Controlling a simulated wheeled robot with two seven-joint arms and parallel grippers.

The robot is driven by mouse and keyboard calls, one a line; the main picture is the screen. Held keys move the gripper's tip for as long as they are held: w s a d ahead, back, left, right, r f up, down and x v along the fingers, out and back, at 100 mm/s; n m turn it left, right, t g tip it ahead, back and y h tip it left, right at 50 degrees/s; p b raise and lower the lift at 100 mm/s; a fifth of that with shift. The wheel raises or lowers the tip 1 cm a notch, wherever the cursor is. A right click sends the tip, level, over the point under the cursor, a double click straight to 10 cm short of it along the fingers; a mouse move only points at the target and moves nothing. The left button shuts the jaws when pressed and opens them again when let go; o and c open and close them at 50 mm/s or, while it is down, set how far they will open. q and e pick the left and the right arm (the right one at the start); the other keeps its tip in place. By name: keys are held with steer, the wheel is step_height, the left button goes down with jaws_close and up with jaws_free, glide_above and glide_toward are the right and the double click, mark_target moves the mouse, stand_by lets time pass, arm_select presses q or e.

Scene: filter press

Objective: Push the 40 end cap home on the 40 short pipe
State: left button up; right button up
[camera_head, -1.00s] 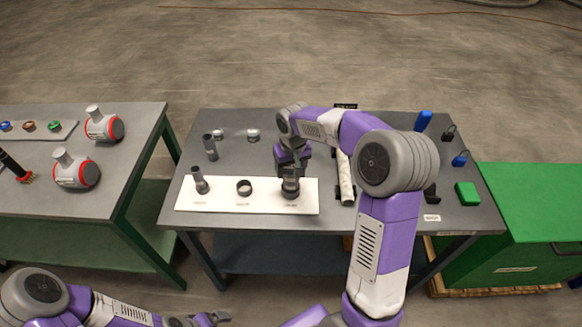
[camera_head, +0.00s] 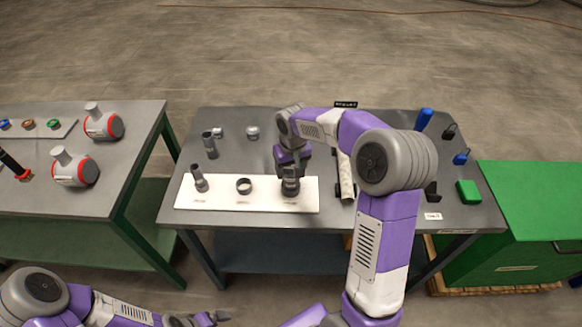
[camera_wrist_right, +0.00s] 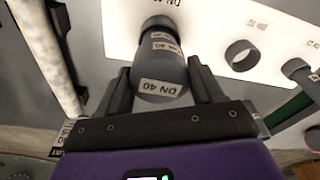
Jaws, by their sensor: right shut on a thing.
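The 40 short pipe (camera_head: 291,191) stands upright on the right part of the white board. My right gripper (camera_head: 291,175) is directly above it, pointing down. A second DN 40 label shows on the pipe (camera_wrist_right: 165,47) beyond, in line with the cap. Whether a gap remains between cap and pipe cannot be told. My left gripper (camera_head: 207,319) is low at the left, far from these; its jaws are unclear.
The white board (camera_head: 222,202) also holds a grey pipe piece (camera_head: 199,179) and a dark ring (camera_head: 244,186). Another grey fitting (camera_head: 210,146) and small caps (camera_head: 253,133) stand behind. A pale tube (camera_head: 345,175) lies close right of the gripper. A green block (camera_head: 468,191) is farther right.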

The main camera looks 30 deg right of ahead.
steer(key=o, duration=0.8)
steer(key=shift+o, duration=0.2)
step_height(320, 180, up, 11)
steer(key=s+p, duration=0.1)
steer(key=p, duration=0.7)
steer(key=shift+s, duration=0.15)
steer(key=shift+a+f, duration=0.1)
